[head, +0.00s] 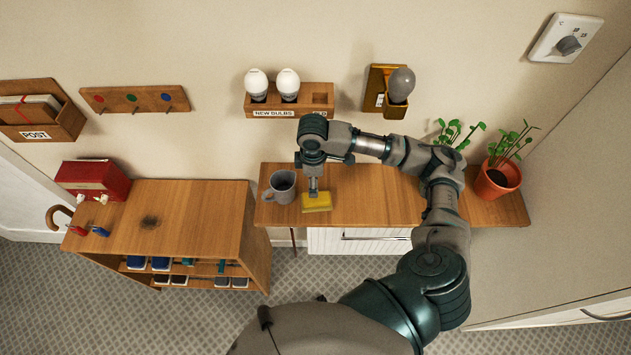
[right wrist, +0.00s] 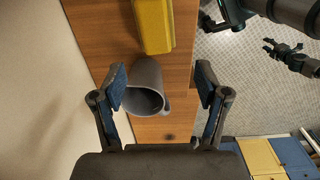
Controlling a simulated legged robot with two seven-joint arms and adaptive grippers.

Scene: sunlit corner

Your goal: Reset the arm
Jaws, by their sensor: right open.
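My right arm reaches in from the lower right of the head view. Its gripper (head: 313,188) points down over the wooden counter, beside a yellow block (head: 317,203) and a grey mug (head: 283,187). In the right wrist view the gripper (right wrist: 162,85) is open, with its two blue-padded fingers wide apart and nothing held. The mug (right wrist: 146,92) shows between the fingers, and the yellow block (right wrist: 153,25) lies beyond it. My left arm is not in the head view.
The wooden counter (head: 370,190) bears potted plants (head: 497,178) at right. A lower shelf unit (head: 180,205) has a dark mark on top and a red box (head: 93,180) at its left end. A bulb rack (head: 322,98) and a bulb holder (head: 382,85) hang on the wall behind my arm.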

